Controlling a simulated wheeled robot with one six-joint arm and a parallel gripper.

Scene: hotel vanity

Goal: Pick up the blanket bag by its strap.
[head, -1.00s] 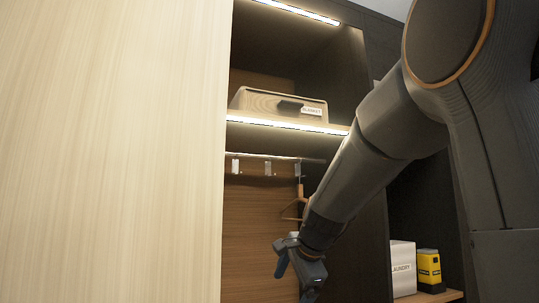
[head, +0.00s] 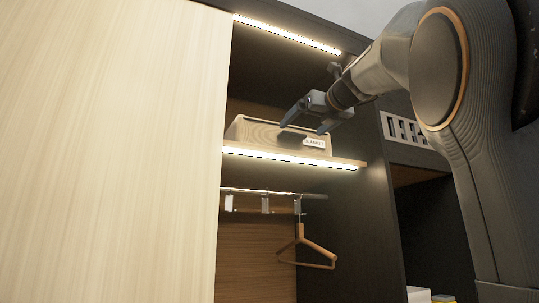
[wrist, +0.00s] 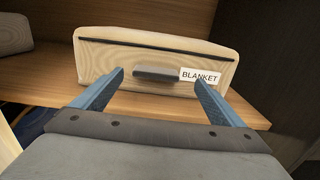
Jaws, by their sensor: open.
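The blanket bag (head: 262,134) is a beige box-like bag on the lit upper shelf of the wardrobe. Its dark strap (head: 291,137) is on the front face, beside a white BLANKET label (head: 314,142). In the wrist view the bag (wrist: 150,52) faces me, with its strap (wrist: 155,74) between and beyond my two blue-grey fingers. My gripper (head: 302,121) is open and empty, in front of the bag's front. In the wrist view my gripper (wrist: 160,76) also shows open, its fingertips on either side of the strap; I cannot tell whether they touch the bag.
The shelf (head: 340,161) has a lit front edge. A hanger (head: 308,250) hangs from the rail below. A pale panel (head: 105,150) covers the left side, and a dark wall (head: 370,200) bounds the right. Another grey-beige item (wrist: 14,33) lies left on the shelf.

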